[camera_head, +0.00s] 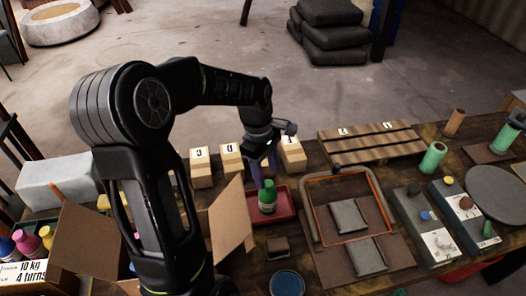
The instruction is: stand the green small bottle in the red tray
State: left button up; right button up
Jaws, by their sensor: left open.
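The green small bottle (267,199) appears to stand upright in the red tray (285,205), near the middle of the table. Its top has a pale band and a dark green cap. My left gripper (264,178) points down just over the bottle, with its fingers apart. I cannot tell whether a finger still touches the bottle. The tray's left end is partly hidden by a cardboard flap. My right gripper is not in view.
An open cardboard box (90,245) stands left of the tray. An orange-edged frame (345,178) with grey pads lies to the right. A small brown block (278,247) and blue disc (287,283) lie in front.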

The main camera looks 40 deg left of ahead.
pick_arm(q)
notch_tip(320, 180, up, 9)
jog(key=a, duration=0.1)
jog(key=shift+a, duration=0.15)
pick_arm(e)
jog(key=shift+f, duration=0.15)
pick_arm(q)
jog(key=shift+s+f, duration=0.1)
